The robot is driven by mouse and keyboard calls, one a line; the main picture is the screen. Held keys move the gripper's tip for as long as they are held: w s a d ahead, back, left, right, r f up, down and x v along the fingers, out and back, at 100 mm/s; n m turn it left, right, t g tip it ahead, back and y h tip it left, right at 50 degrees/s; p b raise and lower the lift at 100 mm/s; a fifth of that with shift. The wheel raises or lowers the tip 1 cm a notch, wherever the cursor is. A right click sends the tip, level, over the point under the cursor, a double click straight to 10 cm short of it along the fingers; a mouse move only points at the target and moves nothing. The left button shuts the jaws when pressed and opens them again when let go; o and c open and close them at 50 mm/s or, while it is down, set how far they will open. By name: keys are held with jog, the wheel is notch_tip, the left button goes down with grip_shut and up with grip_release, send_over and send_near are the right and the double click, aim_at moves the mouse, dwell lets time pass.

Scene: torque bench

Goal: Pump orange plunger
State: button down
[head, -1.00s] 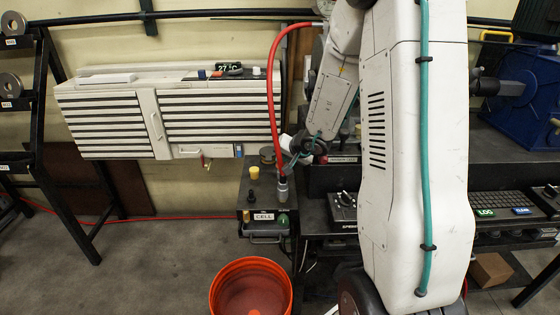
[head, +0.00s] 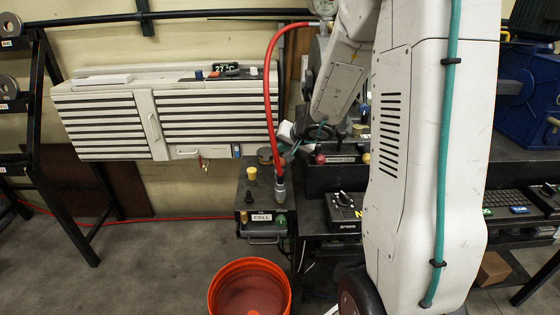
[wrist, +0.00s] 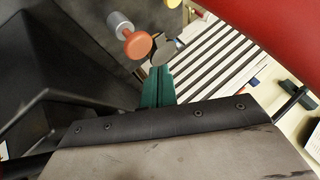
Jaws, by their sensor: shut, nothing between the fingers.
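In the wrist view an orange plunger (wrist: 137,44) with a round, flat head shows near the top. A metallic cylinder is close behind it. My gripper (wrist: 160,68) has green fingers that are shut together and empty. The fingertips are just below and right of the plunger's head in that picture, and appear apart from it. I cannot make out the orange plunger there.
A red hose (head: 272,85) arches close beside my gripper. A small stand labelled CELL (head: 246,215) is below, with a yellow knob (head: 251,173) on top. An orange bucket (head: 250,262) stands on the floor. A slatted wall cabinet (head: 210,120) is at the left.

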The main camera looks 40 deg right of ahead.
jog(key=shift+r, duration=1)
